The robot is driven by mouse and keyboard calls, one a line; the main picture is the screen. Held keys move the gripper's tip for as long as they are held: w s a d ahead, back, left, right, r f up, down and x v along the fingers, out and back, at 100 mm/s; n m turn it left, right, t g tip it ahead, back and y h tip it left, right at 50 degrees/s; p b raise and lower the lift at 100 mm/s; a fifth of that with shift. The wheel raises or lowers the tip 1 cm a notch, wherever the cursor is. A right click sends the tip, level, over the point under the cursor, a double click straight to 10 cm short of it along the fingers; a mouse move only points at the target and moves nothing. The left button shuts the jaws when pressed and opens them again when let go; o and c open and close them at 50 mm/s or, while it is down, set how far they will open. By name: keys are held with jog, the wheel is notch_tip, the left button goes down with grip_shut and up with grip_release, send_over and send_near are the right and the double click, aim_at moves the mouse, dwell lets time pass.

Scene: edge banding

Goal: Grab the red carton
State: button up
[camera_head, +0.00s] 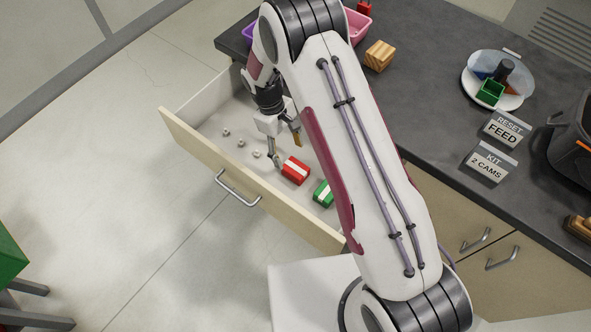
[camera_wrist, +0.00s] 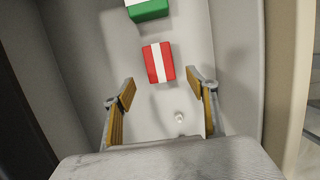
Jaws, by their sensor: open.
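The red carton (camera_head: 295,171) with a white stripe lies in the open drawer, toward its front panel. In the wrist view the red carton (camera_wrist: 158,63) is ahead of my fingertips, roughly centred between them and apart from both. My gripper (camera_head: 284,145) is inside the drawer space, to the left of the carton in the head view. Its two fingers with yellow-brown pads stand wide apart in the wrist view (camera_wrist: 161,92), with nothing held between them.
A green carton (camera_head: 323,193) with a white stripe lies beside the red one. Several small white pieces (camera_head: 241,142) lie on the drawer floor. The drawer front (camera_head: 200,160) and side walls surround them. A wooden block (camera_head: 379,55) and a round tray (camera_head: 510,103) are on the dark counter.

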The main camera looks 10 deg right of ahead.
aim_at(294, 167)
jog(key=shift+f, duration=0.1)
jog(key=shift+x, duration=1.25)
jog(key=shift+x, duration=2.6)
jog(key=shift+s+d, duration=0.1)
jog(key=c, duration=1.2)
